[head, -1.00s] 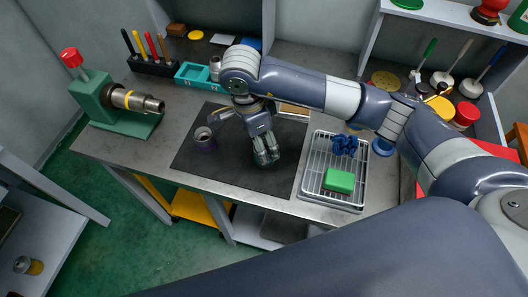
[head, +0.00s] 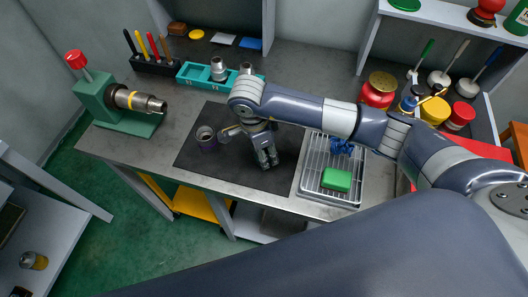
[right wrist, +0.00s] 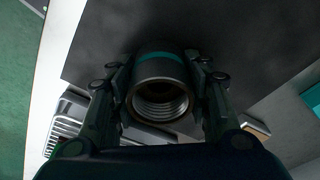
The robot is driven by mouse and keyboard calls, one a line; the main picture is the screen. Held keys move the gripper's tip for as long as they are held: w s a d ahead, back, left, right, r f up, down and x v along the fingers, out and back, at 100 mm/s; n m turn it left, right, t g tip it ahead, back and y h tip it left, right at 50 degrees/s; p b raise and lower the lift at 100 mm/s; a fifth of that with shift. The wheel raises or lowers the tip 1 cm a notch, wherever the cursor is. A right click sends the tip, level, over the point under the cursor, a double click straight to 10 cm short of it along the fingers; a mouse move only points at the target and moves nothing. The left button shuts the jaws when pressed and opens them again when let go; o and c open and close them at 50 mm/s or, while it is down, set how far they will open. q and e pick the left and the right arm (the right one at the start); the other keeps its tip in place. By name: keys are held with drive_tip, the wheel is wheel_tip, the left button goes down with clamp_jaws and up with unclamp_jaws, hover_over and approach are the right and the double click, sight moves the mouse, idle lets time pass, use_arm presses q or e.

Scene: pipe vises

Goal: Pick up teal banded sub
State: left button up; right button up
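The teal banded sub (right wrist: 160,92) shows in the right wrist view as a dark metal cylinder with a teal band and a threaded open end facing the camera. My right gripper (right wrist: 160,75) has one finger on each side of it, very close to its wall. I cannot tell whether the fingers press on it. In the head view my right gripper (head: 267,160) points down at the dark mat (head: 215,170), and its fingers hide the sub. My left gripper is not in view.
A wire tray (head: 312,180) with a green block (head: 337,180) and blue cloth (head: 341,146) lies to the right. A teal rack (head: 190,75) and green pipe vise (head: 95,98) stand behind and left.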

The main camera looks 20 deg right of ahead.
drive_tip(key=shift+r, duration=0.15)
drive_tip(key=shift+c, duration=0.5)
drive_tip(key=shift+w+r+b, duration=0.1)
drive_tip(key=shift+r+b, duration=0.2)
wheel_tip(320, 180, up, 2)
drive_tip(key=shift+r+b, duration=0.1)
drive_tip(key=shift+b, duration=0.6)
drive_tip(key=s+r+b, duration=0.2)
drive_tip(key=s+b, duration=0.1)
drive_tip(key=s, duration=1.3)
drive_tip(key=w+d+r+n+y, duration=0.1)
drive_tip(key=w+d+r+n, duration=0.1)
drive_tip(key=n, duration=0.6)
drive_tip(key=w+d+r+n+t, duration=0.1)
drive_tip(key=w+d+r+n, duration=0.2)
drive_tip(key=n, duration=0.5)
drive_tip(key=shift+w+d+r+n+t+y, duration=0.35)
drive_tip(key=shift+w+r+n+y, duration=0.1)
drive_tip(key=shift+w, duration=0.95)
drive_tip(key=shift+a, duration=0.1)
